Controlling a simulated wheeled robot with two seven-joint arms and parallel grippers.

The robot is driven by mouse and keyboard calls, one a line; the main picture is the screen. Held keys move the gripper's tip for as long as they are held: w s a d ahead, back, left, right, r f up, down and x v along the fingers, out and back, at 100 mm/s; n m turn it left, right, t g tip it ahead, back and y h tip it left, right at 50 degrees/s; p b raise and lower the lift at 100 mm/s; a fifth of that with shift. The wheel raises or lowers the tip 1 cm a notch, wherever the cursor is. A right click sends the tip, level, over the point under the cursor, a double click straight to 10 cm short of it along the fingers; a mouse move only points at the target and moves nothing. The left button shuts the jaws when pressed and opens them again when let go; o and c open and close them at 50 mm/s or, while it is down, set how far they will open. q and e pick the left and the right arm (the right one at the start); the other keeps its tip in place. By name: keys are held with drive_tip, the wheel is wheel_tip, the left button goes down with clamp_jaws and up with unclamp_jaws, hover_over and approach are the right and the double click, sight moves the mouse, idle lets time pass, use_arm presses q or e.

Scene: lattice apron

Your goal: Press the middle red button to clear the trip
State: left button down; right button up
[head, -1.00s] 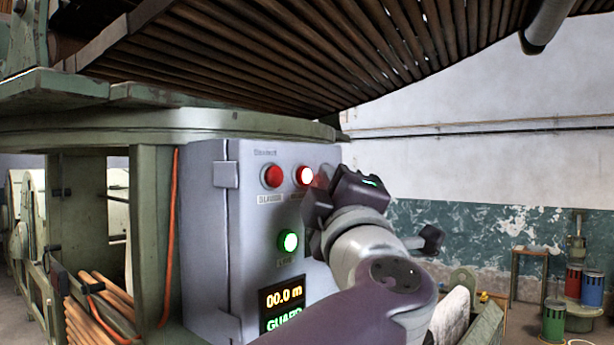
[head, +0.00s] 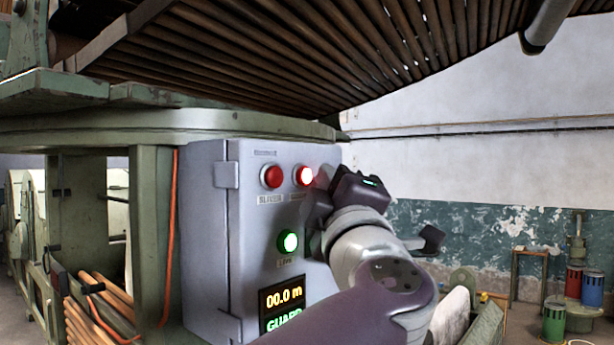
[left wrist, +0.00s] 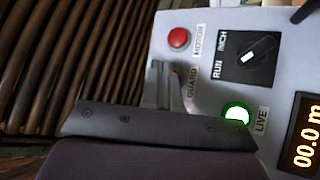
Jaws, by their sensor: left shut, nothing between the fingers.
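The grey control box (head: 205,240) has red buttons along its top. The left red button (head: 272,176) is unlit. The middle red button (head: 305,176), over the GUARD label, glows bright red. My left gripper (head: 317,190) is shut and empty, with its tip just right of the middle button in the head view; I cannot tell whether they touch. In the left wrist view, the shut fingers (left wrist: 160,85) are beside the GUARD label (left wrist: 191,82) and hide the middle button. The red MOTOR button (left wrist: 178,38) shows there; in the head view my gripper hides it.
A green LIVE lamp (head: 288,241) is lit below the buttons. A display (head: 282,302) reads 00.0 m and GUARD. A black RUN/INCH selector (left wrist: 249,58) shows in the wrist view. A slatted wooden apron (head: 270,60) hangs above the box.

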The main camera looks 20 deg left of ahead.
use_arm(q)
drive_tip(key=shift+a, duration=0.1)
idle(0.6)
drive_tip(key=shift+w+a, duration=0.1)
drive_tip(key=shift+a, duration=0.25)
drive_tip(key=shift+w+a, duration=0.2)
drive_tip(key=shift+a, duration=0.25)
idle(0.7)
drive_tip(key=shift+d, duration=0.15)
drive_tip(key=shift+s+d, duration=0.3)
drive_tip(key=shift+d, duration=0.35)
drive_tip(key=shift+d, duration=0.1)
drive_tip(key=shift+s+d, duration=0.3)
drive_tip(key=shift+d, duration=0.45)
drive_tip(key=shift+s+d, duration=0.25)
drive_tip(key=shift+d, duration=0.5)
drive_tip(key=shift+s+d, duration=0.3)
drive_tip(key=shift+d, duration=0.45)
